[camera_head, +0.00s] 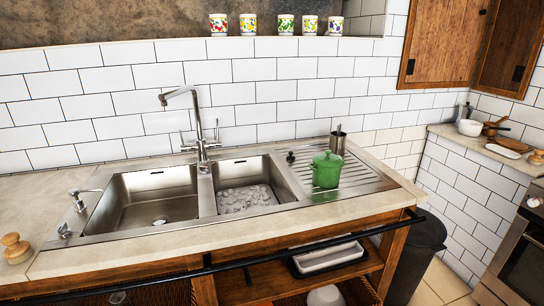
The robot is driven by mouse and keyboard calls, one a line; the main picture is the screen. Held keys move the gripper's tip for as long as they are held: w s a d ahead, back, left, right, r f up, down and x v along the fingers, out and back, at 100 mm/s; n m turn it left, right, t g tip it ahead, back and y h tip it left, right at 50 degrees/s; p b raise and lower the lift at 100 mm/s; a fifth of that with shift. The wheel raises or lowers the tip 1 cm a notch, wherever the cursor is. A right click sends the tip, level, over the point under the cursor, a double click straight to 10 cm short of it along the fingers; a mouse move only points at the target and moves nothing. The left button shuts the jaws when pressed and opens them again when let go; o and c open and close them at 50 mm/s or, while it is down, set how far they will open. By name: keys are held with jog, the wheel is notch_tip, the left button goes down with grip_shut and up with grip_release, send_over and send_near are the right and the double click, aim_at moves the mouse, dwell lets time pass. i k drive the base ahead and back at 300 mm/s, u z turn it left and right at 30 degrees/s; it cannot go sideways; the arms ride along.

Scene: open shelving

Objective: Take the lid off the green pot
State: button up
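The green pot (326,174) stands upright on the ribbed steel drainboard (365,181), right of the sink's right basin. A green lid (327,157) with a small knob sits on top of the pot. My gripper does not show in the head view, so its place relative to the pot cannot be seen.
A steel holder (338,142) with utensils stands behind the pot. A small dark object (291,158) is to its left. The tall faucet (199,130) rises behind the two basins. A dark rail (300,247) runs along the counter front. A black bin (415,255) stands at right.

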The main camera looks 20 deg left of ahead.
aim_at(328, 159)
jog(key=u, duration=0.65)
jog(key=i, duration=1.3)
jog(key=u, duration=0.5)
